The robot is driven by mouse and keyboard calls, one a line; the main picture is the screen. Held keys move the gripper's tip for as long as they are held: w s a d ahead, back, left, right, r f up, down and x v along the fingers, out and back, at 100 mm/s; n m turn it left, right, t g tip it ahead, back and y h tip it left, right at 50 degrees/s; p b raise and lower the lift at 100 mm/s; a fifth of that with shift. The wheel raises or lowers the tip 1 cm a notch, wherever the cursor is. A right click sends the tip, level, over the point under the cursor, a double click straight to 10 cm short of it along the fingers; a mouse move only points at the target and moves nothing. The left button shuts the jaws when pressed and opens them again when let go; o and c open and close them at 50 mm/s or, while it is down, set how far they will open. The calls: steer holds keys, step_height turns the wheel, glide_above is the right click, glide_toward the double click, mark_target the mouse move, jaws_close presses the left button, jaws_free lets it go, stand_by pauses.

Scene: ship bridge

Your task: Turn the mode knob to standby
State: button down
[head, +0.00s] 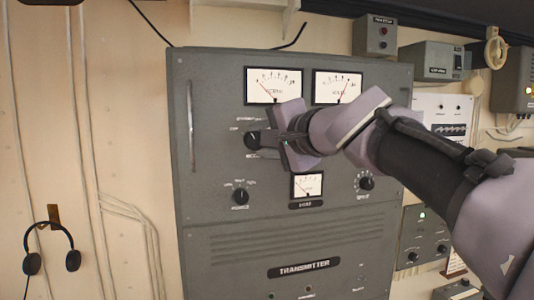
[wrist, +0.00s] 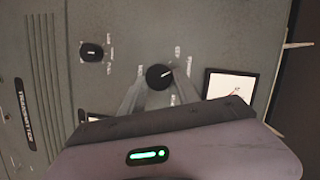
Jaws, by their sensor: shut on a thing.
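The mode knob (head: 252,139) is a round black knob on the grey transmitter panel, below the left upper meter. In the wrist view the same knob (wrist: 159,77) shows a white pointer line aimed right and slightly up, roughly toward the longer label (wrist: 190,64) beside it. The small lettering is too blurred to read surely. My gripper (head: 267,141) reaches in from the right at the knob. In the wrist view its two grey fingers (wrist: 157,91) close on the knob's sides. The knob's right side is partly hidden in the head view.
Another black knob (head: 240,196) sits below, and one more (head: 367,183) at the lower right. A small meter (head: 308,186) lies between them. Two larger meters are above, the left one (head: 273,85) near my gripper. A vertical handle (head: 191,125) runs along the panel's left edge.

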steer(key=shift+f+m+b, duration=0.2)
steer(key=shift+m+b, duration=0.7)
steer(key=shift+y, duration=0.4)
steer(key=shift+r, duration=0.1)
steer(key=c, duration=0.9)
jaws_free()
steer(key=shift+w+a, duration=0.1)
